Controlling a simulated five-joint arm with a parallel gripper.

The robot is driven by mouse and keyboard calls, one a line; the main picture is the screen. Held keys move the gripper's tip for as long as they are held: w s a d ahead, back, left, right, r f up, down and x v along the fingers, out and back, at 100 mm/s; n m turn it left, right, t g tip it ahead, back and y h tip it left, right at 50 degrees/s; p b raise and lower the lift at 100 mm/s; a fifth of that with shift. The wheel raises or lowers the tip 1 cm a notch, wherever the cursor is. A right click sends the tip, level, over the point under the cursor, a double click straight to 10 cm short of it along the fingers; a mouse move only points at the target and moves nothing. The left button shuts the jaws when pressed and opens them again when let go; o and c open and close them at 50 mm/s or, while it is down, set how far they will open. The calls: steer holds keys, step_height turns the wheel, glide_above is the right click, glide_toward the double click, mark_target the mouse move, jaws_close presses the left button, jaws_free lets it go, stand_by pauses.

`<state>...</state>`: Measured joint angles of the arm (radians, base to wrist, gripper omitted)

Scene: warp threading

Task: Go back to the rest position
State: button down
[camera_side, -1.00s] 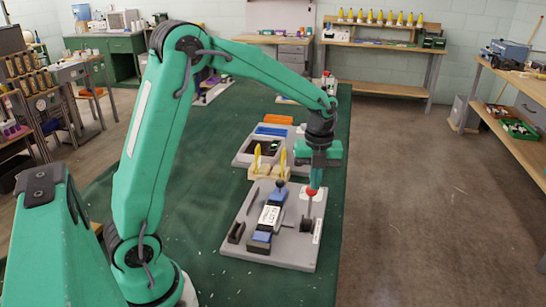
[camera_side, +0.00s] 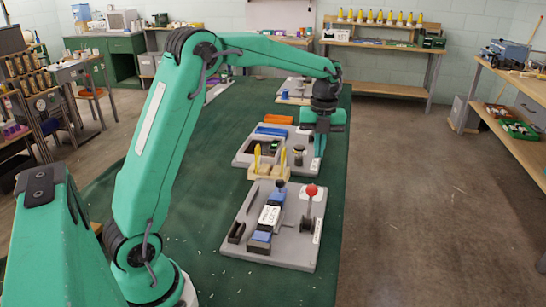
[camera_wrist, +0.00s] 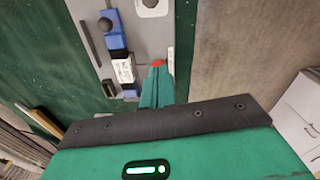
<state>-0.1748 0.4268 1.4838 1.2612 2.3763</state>
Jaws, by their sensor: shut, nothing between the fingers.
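My gripper (camera_side: 319,146) is shut and empty in the side view. It hangs pointing down above the right side of the farther grey board (camera_side: 243,156). In the wrist view my gripper's fingers (camera_wrist: 158,75) show green, with the red knob (camera_wrist: 158,63) just past their tips. In the side view the red knob (camera_side: 311,190) tops a lever on the nearer grey board (camera_side: 290,252), apart from my gripper. A blue device with a white label (camera_side: 269,216) sits in the middle of that board; it also shows in the wrist view (camera_wrist: 123,70).
A cream holder (camera_side: 268,173) with yellow pegs stands between the boards. An orange piece (camera_side: 278,119) and a blue piece (camera_side: 271,131) lie near the farther board. The green table mat (camera_side: 205,185) is clear on the left. A workbench (camera_side: 515,125) stands at right.

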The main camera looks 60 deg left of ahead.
steer(key=shift+w+a+r, duration=0.1)
steer(key=shift+w+a, duration=0.05)
steer(key=shift+a, duration=0.05)
stand_by(0.4)
steer(key=s+d+r+n+t, duration=0.1)
steer(key=s+d+r+n, duration=0.25)
steer(key=s+n, duration=0.25)
steer(key=s+d+r+n+t, duration=0.2)
steer(key=s+r+n, duration=0.2)
steer(key=s+n, duration=0.15)
steer(key=s+d+f+n+t, duration=0.1)
steer(key=s+n, duration=0.6)
steer(key=s+d+f+n+t, duration=0.2)
steer(key=s+n, duration=0.4)
steer(key=s, duration=0.1)
steer(key=shift+s+d+n, duration=0.2)
steer(key=shift+s+n, duration=0.15)
steer(key=shift+s, duration=0.05)
